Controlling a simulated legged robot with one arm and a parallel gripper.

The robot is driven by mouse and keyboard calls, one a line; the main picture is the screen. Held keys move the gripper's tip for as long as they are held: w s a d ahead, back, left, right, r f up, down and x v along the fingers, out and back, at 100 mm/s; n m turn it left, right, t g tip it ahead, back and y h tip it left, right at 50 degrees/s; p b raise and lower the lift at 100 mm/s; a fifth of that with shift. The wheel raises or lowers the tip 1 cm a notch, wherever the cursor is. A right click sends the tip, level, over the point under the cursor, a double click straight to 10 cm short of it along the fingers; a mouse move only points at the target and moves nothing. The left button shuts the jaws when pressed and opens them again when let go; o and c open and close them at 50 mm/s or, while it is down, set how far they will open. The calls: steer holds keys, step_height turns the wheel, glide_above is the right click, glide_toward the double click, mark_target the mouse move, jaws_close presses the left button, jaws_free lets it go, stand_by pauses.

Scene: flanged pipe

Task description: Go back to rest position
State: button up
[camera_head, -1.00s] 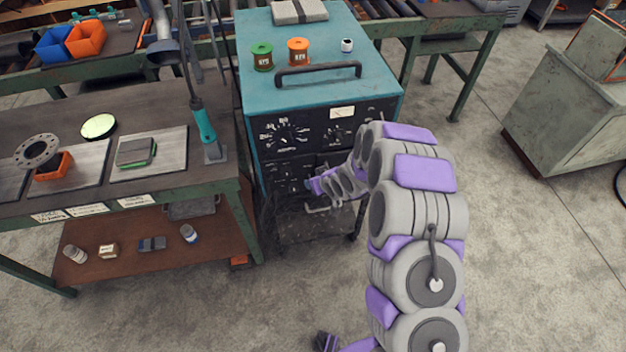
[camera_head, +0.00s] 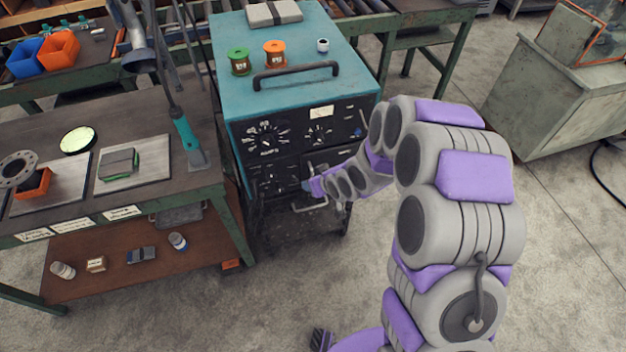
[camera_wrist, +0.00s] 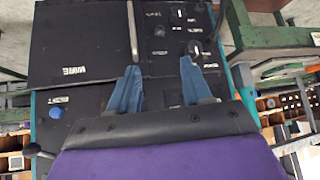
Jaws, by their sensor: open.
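My gripper (camera_wrist: 160,88) is open in the wrist view, its two blue fingers apart with nothing between them. In front of it is the black panel (camera_wrist: 80,50) of the teal machine, with knobs and white lettering. In the head view my arm reaches in from the right, and my gripper (camera_head: 308,187) is small and partly hidden by my wrist, in front of the lower part of the teal machine (camera_head: 300,40). I cannot tell there whether it touches the panel. The flanged pipe (camera_head: 18,170) stands on the left workbench with an orange part beside it.
The workbench (camera_head: 150,120) at left holds plates, a green-edged block (camera_head: 118,163) and a teal-handled tool (camera_head: 186,133). A green spool (camera_head: 240,62) and an orange spool (camera_head: 275,54) stand on the machine. A grey cabinet (camera_head: 550,100) is at right. Open floor (camera_head: 560,250) lies at lower right.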

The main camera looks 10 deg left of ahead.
stand_by(0.5)
steer(key=s+d+r+m+g+h, duration=0.1)
steer(key=s+d+r+h, duration=0.2)
steer(key=d, duration=0.4)
steer(key=s+d+r+m+h, duration=0.1)
steer(key=s+d+r+m, duration=0.15)
steer(key=d+r, duration=0.35)
steer(key=s+d+r+m+g+h, duration=0.1)
steer(key=s+d+r, duration=0.25)
steer(key=d, duration=0.35)
steer(key=s+d+r+m+g, duration=0.1)
steer(key=s+d+r, duration=0.1)
steer(key=s, duration=0.6)
steer(key=s+d+r+m+g, duration=0.2)
steer(key=s+d+r, duration=0.1)
steer(key=s, duration=0.6)
steer(key=s+d+r+m+g+h+b, duration=0.1)
steer(key=s+d+r+m+g, duration=0.1)
steer(key=s+r, duration=0.3)
steer(key=s, duration=0.4)
steer(key=shift+d, duration=0.2)
steer(key=shift+o, duration=0.4)
